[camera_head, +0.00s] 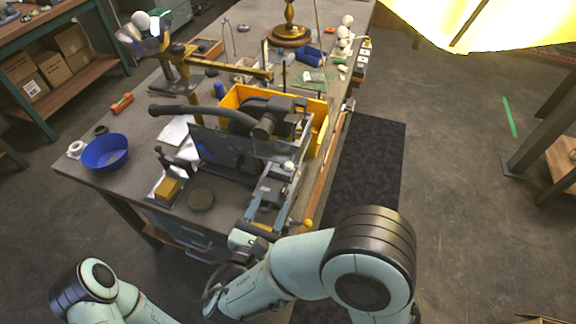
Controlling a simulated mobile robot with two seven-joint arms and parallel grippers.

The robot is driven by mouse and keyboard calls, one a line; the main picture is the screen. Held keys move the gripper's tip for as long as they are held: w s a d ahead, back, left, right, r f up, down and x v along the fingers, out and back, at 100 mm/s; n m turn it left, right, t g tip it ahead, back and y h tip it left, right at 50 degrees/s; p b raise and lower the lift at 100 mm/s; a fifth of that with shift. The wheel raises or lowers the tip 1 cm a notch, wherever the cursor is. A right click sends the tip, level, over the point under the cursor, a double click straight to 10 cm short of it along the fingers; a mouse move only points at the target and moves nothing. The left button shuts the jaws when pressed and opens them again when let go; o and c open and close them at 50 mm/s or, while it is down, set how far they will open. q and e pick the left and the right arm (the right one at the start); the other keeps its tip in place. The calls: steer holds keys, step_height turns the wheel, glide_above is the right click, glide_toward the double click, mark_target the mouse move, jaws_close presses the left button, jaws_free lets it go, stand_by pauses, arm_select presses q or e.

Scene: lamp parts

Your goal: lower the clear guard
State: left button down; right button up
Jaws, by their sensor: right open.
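A grey bench machine (235,153) with a black handle and a dark motor body stands near the front of the workbench. I cannot clearly make out a clear guard on it, nor tell whether one is raised or lowered. My right gripper (216,291) is open, below and in front of the bench's near edge, apart from the machine. Its fingers are small and partly hidden by my own wrist. My left arm shows at the bottom left; its gripper is out of view.
A yellow bin (318,130) stands right behind the machine. A blue bowl (106,152), a dark round disc (201,198) and a yellow block (168,188) lie on the bench. A brass lamp base (290,35) stands at the back. A dark floor mat (372,160) lies to the right.

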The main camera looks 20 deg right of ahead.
mark_target(287, 170)
steer(key=p+x, duration=0.2)
steer(key=x, duration=1)
steer(key=shift+d, duration=0.1)
arm_select(q)
steer(key=w+r, duration=0.2)
steer(key=r, duration=0.1)
steer(key=shift+s, duration=0.1)
